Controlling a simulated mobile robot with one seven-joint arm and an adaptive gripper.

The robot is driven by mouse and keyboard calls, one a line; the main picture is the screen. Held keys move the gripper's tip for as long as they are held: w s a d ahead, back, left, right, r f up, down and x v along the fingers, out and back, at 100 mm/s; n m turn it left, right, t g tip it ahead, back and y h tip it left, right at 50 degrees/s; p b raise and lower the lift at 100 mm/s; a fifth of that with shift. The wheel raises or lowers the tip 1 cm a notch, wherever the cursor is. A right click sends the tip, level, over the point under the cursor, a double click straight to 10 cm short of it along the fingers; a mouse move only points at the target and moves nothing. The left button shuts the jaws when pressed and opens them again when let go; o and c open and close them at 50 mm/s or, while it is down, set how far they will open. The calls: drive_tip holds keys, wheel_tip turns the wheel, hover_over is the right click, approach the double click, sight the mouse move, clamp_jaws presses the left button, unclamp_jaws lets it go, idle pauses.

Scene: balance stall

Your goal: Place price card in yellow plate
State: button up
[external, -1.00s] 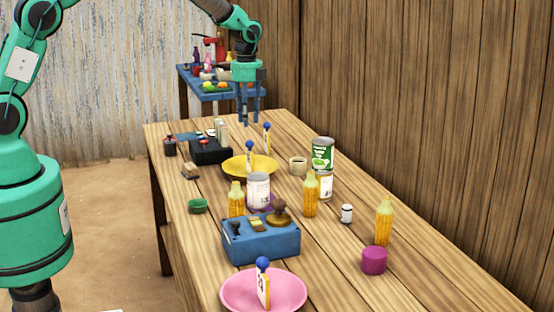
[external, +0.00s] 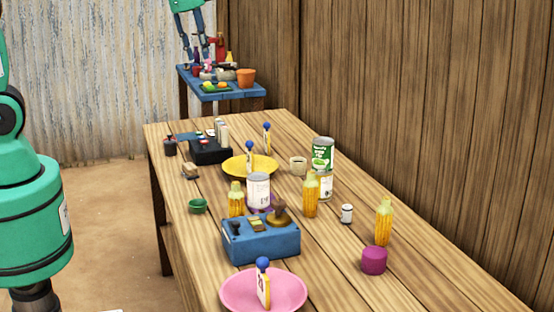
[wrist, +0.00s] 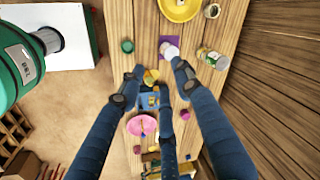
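The yellow plate (external: 232,167) lies toward the far end of the long wooden table. It also shows at the top of the wrist view (wrist: 176,13). A price card (external: 250,158) with a blue ball on top appears to stand upright in it. A second price card (external: 267,140) stands just behind the plate. A third price card (external: 265,291) stands in the pink plate (external: 233,290) at the near end.
A blue box (external: 262,247), corn cobs (external: 384,222), cans (external: 322,154), a mug (external: 298,166) and a purple tin (external: 374,261) crowd the table. A black box (external: 208,152) lies left of the yellow plate. A blue side table (external: 228,95) stands behind. A plank wall is at right.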

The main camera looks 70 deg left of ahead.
drive_tip(key=s+d+r+n+t, duration=0.1)
drive_tip(key=s+d+n, duration=0.2)
drive_tip(key=s, duration=0.6)
drive_tip(key=s+d+r+n+t, duration=0.1)
drive_tip(key=s+d+r+n, duration=0.1)
drive_tip(key=s, duration=0.7)
drive_tip(key=s+d+r+n, duration=0.1)
drive_tip(key=s+d+n, duration=0.2)
drive_tip(key=s, duration=0.6)
drive_tip(key=shift+s+d+r+n+t, duration=0.25)
drive_tip(key=shift+d+n+t, duration=0.15)
drive_tip(key=shift+n, duration=0.1)
drive_tip(key=shift+f+b, duration=0.85)
